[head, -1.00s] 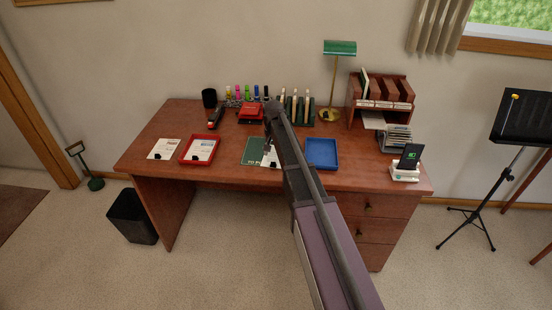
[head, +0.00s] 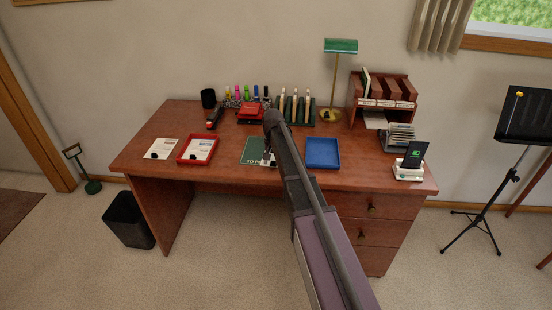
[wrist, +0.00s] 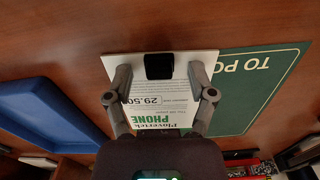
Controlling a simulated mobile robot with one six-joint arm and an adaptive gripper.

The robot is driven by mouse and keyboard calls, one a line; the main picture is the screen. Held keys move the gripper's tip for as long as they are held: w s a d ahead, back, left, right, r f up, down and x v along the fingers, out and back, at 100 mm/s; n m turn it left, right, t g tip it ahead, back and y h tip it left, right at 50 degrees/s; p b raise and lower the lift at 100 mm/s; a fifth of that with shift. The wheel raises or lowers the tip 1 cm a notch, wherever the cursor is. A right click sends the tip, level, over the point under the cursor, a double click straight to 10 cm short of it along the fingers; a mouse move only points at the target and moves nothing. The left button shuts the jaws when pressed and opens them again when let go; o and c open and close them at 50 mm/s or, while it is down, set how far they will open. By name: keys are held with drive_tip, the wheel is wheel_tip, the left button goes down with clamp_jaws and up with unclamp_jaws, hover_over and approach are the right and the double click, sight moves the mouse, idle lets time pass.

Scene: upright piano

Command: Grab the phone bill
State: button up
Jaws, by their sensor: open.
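The phone bill (wrist: 165,98) is a white sheet with green "Plovertek PHONE" lettering and "29.50" in the wrist view. It lies on the desk, partly over a green mat (wrist: 262,82) marked "TO PO...". A black block or clip (wrist: 159,66) sits near one edge of the bill. My gripper (wrist: 160,75) is open, with one finger on each side of the black piece and apart from it. In the head view, my arm hides most of the bill and the gripper; the green mat (head: 254,149) shows beside it.
A blue tray (head: 323,153) lies right of my arm. A red tray (head: 198,149) with a paper and a loose paper (head: 161,149) lie to the left. Behind stand a red box (head: 250,112), a slotted rack (head: 295,108) and a lamp (head: 331,114).

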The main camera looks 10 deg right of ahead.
idle(0.3)
clamp_jaws()
drive_tip(key=shift+r, duration=0.15)
idle(0.3)
wheel_tip(320, 180, up, 4)
drive_tip(key=p, duration=0.4)
drive_tip(key=shift+f, duration=0.25)
drive_tip(key=s+a+r+p, duration=0.1)
drive_tip(key=s+a, duration=0.1)
drive_tip(key=s, duration=1.3)
drive_tip(key=shift+s+a, duration=0.25)
drive_tip(key=shift+s, duration=0.15)
drive_tip(key=shift+r, duration=0.1)
